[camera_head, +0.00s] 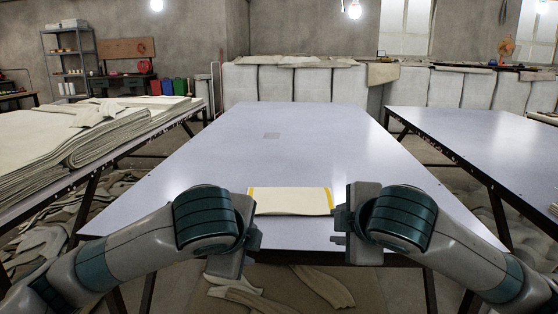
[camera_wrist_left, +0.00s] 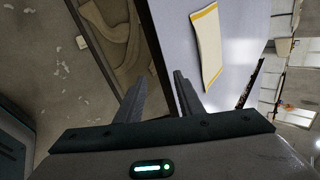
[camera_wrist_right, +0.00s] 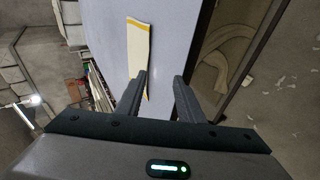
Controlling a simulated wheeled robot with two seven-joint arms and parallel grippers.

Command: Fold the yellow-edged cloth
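The cloth (camera_head: 290,201) is cream with yellow stripes at its left and right ends. It lies on the near part of the middle table (camera_head: 300,150), close to the front edge, with its near side slightly raised or curved. My left gripper (camera_head: 250,235) is just left of the cloth and my right gripper (camera_head: 338,225) just right of it. Both are apart from the cloth. In the left wrist view the cloth (camera_wrist_left: 207,47) lies beyond two spread, empty fingers (camera_wrist_left: 158,92). In the right wrist view the cloth (camera_wrist_right: 139,50) also lies beyond two spread, empty fingers (camera_wrist_right: 162,90).
A left table holds stacks of pale cloth (camera_head: 60,145). A bare right table (camera_head: 480,140) stands across a gap. Covered furniture (camera_head: 300,84) lines the back. Loose cloths (camera_head: 250,300) lie on the floor below the front edge.

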